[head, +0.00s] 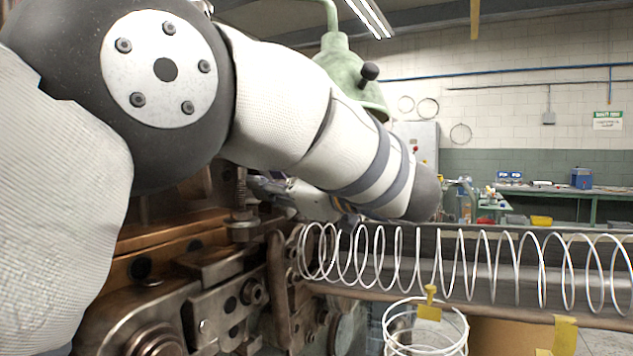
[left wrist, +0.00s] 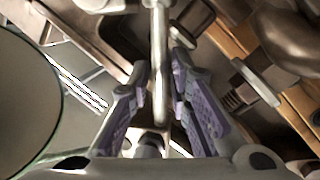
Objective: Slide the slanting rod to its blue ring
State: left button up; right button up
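In the left wrist view a pale metal rod (left wrist: 161,60) runs down from the top edge between the two purple-padded fingers of my left gripper (left wrist: 161,72). The fingers stand apart, with a gap on each side of the rod. I cannot tell for sure that it is the slanting rod. In the head view my left arm crosses the machine and hides most of this area; only part of my left gripper (head: 283,193) shows below the forearm. I see no blue ring in either view. My right gripper is not in view.
A long wire spring coil (head: 458,262) extends right from the machine (head: 205,310). A green lamp (head: 350,75) hangs close behind my left forearm. A wire basket-like coil (head: 425,330) stands below. A bolt (left wrist: 255,82) and copper-coloured parts lie right of the fingers in the wrist view.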

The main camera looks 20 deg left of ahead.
pick_arm(q)
jog(key=shift+d, duration=0.1)
jog(key=v, duration=1.2)
